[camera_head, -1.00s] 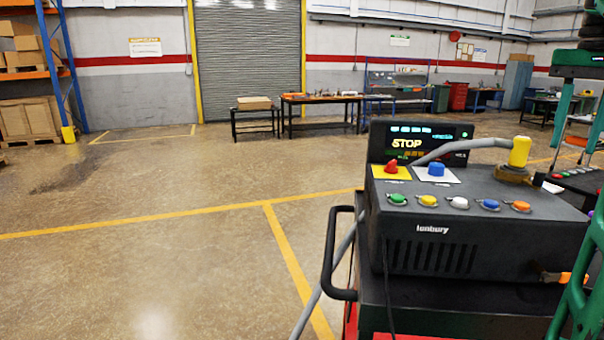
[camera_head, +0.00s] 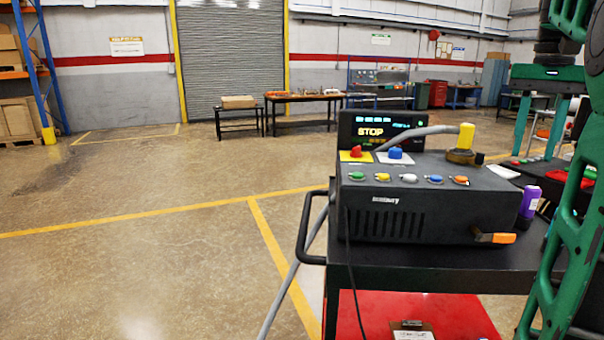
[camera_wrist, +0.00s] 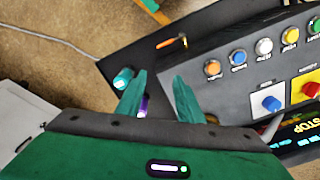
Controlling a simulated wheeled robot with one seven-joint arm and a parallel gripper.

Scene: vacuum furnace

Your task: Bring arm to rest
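My gripper (camera_wrist: 158,97) shows in the wrist view with its two green fingers spread apart and nothing between their tips. It hangs above the cart top, beside the dark control unit. The control unit (camera_head: 425,224) sits on a black cart, with a screen (camera_head: 375,131) reading STOP. It has a red knob (camera_head: 356,152), a blue knob (camera_head: 396,153) and a row of coloured buttons. An orange-handled lever (camera_head: 497,238) sticks out at its lower right.
A purple-capped bottle (camera_head: 530,201) stands on the cart top (camera_head: 440,268) right of the unit. A grey hose (camera_head: 420,132) runs to a yellow fitting (camera_head: 465,137). A clipboard (camera_head: 412,330) lies on the red lower shelf. The floor (camera_head: 140,270) at left is clear.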

